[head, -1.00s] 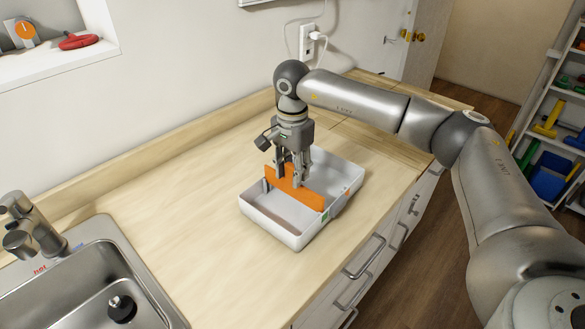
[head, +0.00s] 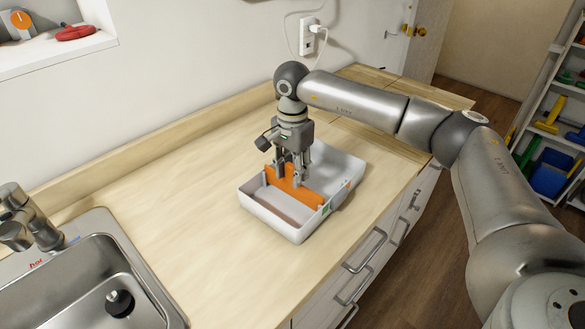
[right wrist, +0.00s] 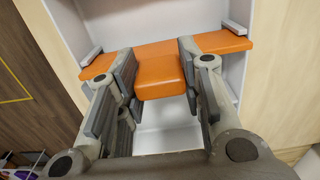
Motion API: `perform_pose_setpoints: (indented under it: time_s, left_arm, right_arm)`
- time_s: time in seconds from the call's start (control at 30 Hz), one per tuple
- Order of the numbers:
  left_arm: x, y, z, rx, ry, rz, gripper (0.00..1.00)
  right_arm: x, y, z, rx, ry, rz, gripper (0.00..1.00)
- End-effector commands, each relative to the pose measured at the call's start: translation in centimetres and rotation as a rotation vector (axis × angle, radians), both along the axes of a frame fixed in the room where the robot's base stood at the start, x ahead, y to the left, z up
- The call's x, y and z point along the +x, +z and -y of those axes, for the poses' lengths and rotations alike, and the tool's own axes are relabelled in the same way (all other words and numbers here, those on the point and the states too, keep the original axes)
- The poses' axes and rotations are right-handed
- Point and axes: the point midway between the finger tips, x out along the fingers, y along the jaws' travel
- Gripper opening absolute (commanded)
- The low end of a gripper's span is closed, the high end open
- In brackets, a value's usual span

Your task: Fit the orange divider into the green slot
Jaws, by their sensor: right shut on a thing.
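The orange divider (head: 308,194) stands upright across the white tray (head: 272,226), its ends near the two side walls. My right gripper (head: 289,177) points down over it. In the right wrist view, my gripper (right wrist: 158,78) is shut on the raised middle grip of the divider (right wrist: 212,42). The green mark (head: 326,209) is on the tray's near right wall, by the divider's right end. Grey guide strips (right wrist: 235,28) flank the divider's ends. Whether its lower edge is fully seated is hidden. My left gripper is not in view.
The tray rests on a wooden counter (head: 165,190), with free room to its left. An orange mark (head: 348,185) is on the tray's right wall. A sink (head: 95,270) and tap are at the left, a wall with an outlet behind, and drawers with handles in front.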

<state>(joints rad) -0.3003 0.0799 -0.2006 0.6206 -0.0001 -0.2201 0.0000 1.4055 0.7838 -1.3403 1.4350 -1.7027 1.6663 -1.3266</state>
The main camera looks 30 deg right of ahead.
Motion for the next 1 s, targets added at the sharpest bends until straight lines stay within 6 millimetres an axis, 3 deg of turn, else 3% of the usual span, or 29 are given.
perform_pose_setpoints:
  time_s: [0.63, 0.67, 0.83, 1.0]
  left_arm:
    - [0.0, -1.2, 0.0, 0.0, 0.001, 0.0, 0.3]
    - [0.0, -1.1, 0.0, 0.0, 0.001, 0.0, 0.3]
    - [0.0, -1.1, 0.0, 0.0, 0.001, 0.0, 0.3]
    - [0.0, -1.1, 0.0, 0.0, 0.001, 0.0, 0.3]
  right_arm:
    - [0.0, -1.7, 0.0, 0.0, 0.0, 0.0, 0.0]
    - [0.0, -1.5, 0.0, 0.0, 0.0, 0.001, 0.39]
    - [0.0, -1.5, 0.0, 0.0, 0.0, 0.0, 0.6]
    - [0.0, -1.5, 0.0, 0.0, 0.0, 0.0, 0.6]
